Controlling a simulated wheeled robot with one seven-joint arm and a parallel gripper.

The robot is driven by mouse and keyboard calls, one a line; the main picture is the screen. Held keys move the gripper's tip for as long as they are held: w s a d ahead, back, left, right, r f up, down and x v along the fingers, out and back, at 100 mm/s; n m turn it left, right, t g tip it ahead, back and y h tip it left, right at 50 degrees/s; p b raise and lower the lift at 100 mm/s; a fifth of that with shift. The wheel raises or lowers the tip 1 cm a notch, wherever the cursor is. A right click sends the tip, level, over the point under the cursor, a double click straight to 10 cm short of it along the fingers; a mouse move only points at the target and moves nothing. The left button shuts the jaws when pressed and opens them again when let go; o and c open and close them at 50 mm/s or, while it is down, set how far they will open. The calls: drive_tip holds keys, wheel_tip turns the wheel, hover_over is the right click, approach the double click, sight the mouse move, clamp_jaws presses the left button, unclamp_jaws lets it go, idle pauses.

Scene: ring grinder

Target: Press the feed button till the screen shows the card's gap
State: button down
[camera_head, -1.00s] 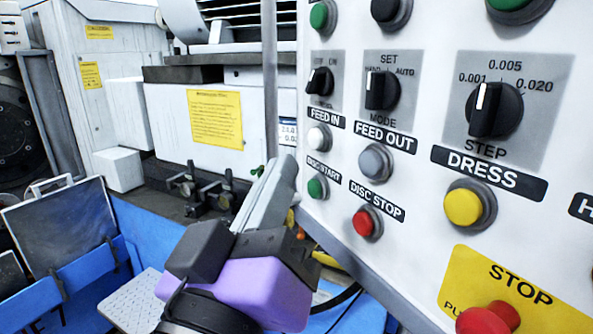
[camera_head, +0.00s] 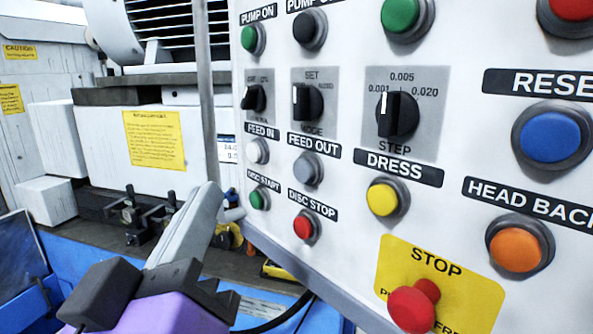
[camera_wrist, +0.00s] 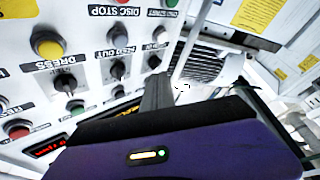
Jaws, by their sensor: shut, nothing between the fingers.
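The white FEED IN button (camera_head: 257,150) is on the panel's left side, below its label. The grey FEED OUT button (camera_head: 307,171) is to its right. My gripper (camera_head: 218,196) is shut and empty, left of and below FEED IN in the head view, with a visible space between. In the wrist view, my gripper (camera_wrist: 157,82) points towards the panel, near the white FEED IN button (camera_wrist: 160,34). A small card (camera_head: 227,148) with printed figures is partly hidden behind the panel's edge; I cannot read its gap. A lit red screen (camera_wrist: 50,147) shows in the wrist view, too oblique to read surely.
Green DISC START (camera_head: 259,198) and red DISC STOP (camera_head: 305,227) sit just below the feed buttons. The red STOP knob (camera_head: 413,306) juts out lower right. A grey post (camera_head: 205,80) stands along the panel's left edge. The machine bed lies behind my gripper.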

drive_tip(key=w+d, duration=0.5)
drive_tip(key=d, duration=0.1)
drive_tip(key=shift+d, duration=0.4)
drive_tip(key=shift+d, duration=0.1)
idle(1.8)
drive_tip(key=shift+w+d, duration=0.25)
drive_tip(key=shift+w, duration=0.05)
drive_tip(key=shift+w+d+p, duration=0.3)
drive_tip(key=shift+d, duration=0.2)
idle(1.1)
drive_tip(key=shift+a, duration=0.15)
drive_tip(key=shift+s+a, duration=0.55)
drive_tip(key=shift+a, duration=0.05)
drive_tip(key=shift+s+a, duration=0.8)
drive_tip(key=shift+a, duration=0.25)
drive_tip(key=shift+s+a, duration=0.75)
drive_tip(key=shift+a, duration=0.25)
